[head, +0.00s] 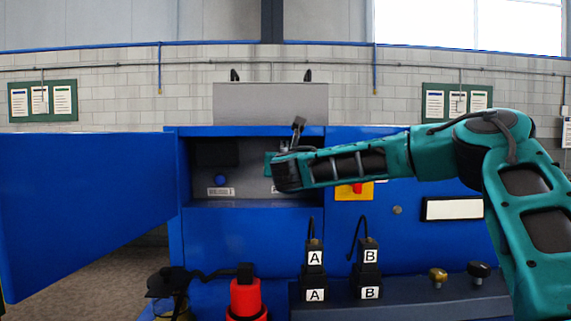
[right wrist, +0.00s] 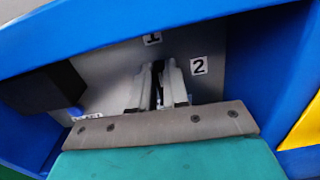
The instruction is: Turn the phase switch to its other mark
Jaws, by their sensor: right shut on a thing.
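The phase switch (right wrist: 159,96) shows in the right wrist view as a narrow dark piece between my fingers, on the grey back panel of a recess in the blue cabinet. The mark 1 (right wrist: 152,39) is above the fingers and the mark 2 (right wrist: 199,66) is to their upper right. My right gripper (right wrist: 159,75) is shut on the switch's handle. Which mark the switch points at cannot be told, as the fingers cover most of it. In the head view my right wrist hides the switch and fingertips. My left gripper is not in view.
The blue cabinet's door (head: 85,215) stands open at the left. The recess holds a black box (head: 216,153) and a blue button (head: 220,180). A red and yellow switch (head: 357,190) is to the right. Below are plugs marked A (head: 314,258) and B (head: 369,257) and a red object (head: 246,298).

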